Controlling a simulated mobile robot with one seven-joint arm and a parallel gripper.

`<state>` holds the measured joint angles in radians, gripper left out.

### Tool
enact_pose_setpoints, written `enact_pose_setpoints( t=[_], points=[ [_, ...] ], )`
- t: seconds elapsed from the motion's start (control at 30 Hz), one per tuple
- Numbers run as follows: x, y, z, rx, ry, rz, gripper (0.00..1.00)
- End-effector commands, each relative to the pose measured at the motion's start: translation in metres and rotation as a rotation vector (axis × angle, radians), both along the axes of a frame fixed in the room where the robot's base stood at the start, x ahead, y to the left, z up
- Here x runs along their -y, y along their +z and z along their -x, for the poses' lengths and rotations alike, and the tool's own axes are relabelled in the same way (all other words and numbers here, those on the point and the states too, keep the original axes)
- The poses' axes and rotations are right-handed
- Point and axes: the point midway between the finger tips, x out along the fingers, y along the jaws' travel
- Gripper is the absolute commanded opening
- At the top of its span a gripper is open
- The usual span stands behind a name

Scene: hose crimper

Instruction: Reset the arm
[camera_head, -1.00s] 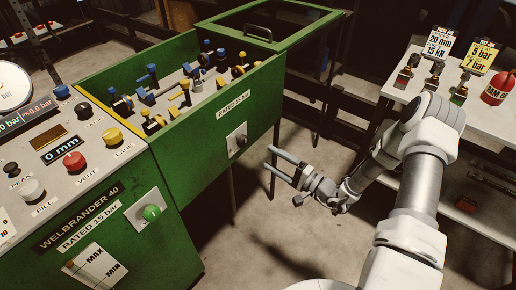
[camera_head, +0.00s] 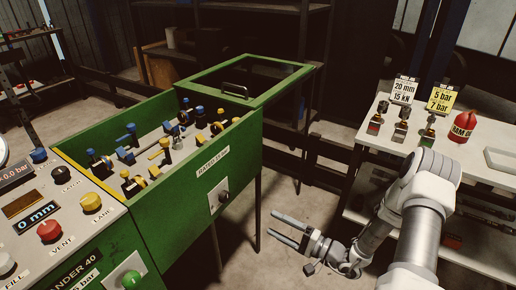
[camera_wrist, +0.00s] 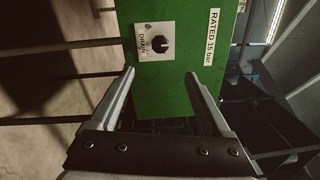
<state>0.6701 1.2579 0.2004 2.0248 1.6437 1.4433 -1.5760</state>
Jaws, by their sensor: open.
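My gripper (camera_head: 289,228) is open and empty in the head view, held in the air to the right of the green machine (camera_head: 185,218). Its two fingers point left toward the machine's legs. In the wrist view my gripper (camera_wrist: 160,85) shows both fingers spread apart with nothing between them. Beyond them is the green panel (camera_wrist: 175,98) with a black drain knob (camera_wrist: 161,46) on a white plate. The fingers appear apart from the panel.
The machine's open trough holds several blue and yellow valves (camera_head: 165,145). Its front carries a red vent button (camera_head: 49,230) and a green knob (camera_head: 132,280). A white table (camera_head: 480,165) at right holds small fittings, signs and a red bottle (camera_head: 463,128). Open floor lies between.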

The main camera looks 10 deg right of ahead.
Motion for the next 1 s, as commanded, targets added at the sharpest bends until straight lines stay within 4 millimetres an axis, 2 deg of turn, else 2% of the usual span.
enact_pose_setpoints(
  t=[0.17,0.37,0.67,1.0],
  points=[
    [-0.006,0.014,0.001,0.002,0.053,0.017,0.81],
    [-0.029,0.061,0.017,-0.016,0.265,0.103,0.81],
    [-0.057,0.123,0.063,-0.094,0.569,0.335,0.81],
    [-0.062,0.173,0.120,-0.181,0.753,0.701,0.81]
  ],
)
